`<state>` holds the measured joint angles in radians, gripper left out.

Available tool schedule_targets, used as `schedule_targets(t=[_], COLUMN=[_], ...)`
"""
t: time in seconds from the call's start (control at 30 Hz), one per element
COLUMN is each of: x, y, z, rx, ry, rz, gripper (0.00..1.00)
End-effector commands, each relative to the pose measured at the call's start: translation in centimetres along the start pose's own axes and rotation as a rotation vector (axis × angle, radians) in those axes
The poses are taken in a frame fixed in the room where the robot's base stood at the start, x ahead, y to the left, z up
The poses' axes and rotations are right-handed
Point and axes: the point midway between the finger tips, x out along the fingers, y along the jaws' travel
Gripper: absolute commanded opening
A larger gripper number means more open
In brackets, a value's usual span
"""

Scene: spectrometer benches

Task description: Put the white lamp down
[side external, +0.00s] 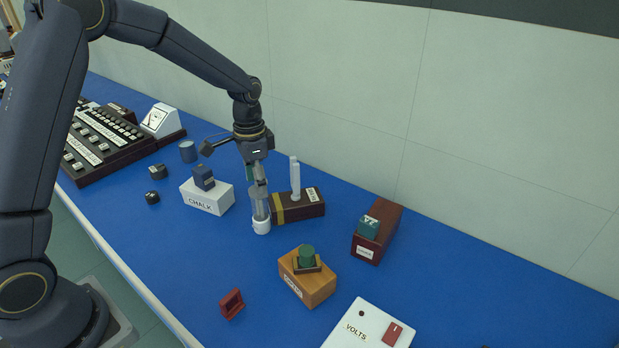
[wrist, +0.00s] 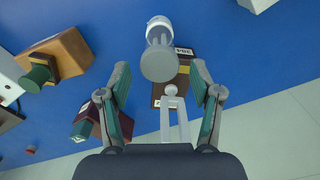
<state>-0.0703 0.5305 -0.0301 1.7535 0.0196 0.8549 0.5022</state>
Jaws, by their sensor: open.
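The white lamp, a pale grey cylinder on a white base, stands upright on the blue bench top in the side view (side external: 261,224). In the wrist view the lamp (wrist: 158,63) shows its round grey end towards me, with its white base beyond. My gripper (side external: 258,183) points down just above the lamp's upper part. In the wrist view my gripper (wrist: 160,72) has its two fingers spread wide, one on each side of the lamp, with gaps visible. Whether the fingertips reach below the lamp's top is hard to tell.
A dark box with a yellow band (side external: 312,207) and an upright white forked piece (side external: 295,180) stand close right of the lamp. A white chalk box (side external: 207,199) is to the left. An orange-brown box (side external: 315,287) stands in front. Bench top (side external: 190,260) is clear at front left.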

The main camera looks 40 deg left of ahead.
Motion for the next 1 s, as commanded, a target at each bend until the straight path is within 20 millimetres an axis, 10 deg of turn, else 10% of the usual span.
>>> schedule_targets(t=[0.43, 0.7, 1.0], x=[-7.9, -16.2, -16.8], y=[1.4, 7.3, 11.7], z=[1.9, 11.1, 18.6], rx=[-0.054, -0.265, -0.437], ry=[0.057, 0.269, 0.455], rz=[-0.035, -0.11, -0.118], gripper=[0.65, 0.65, 0.65])
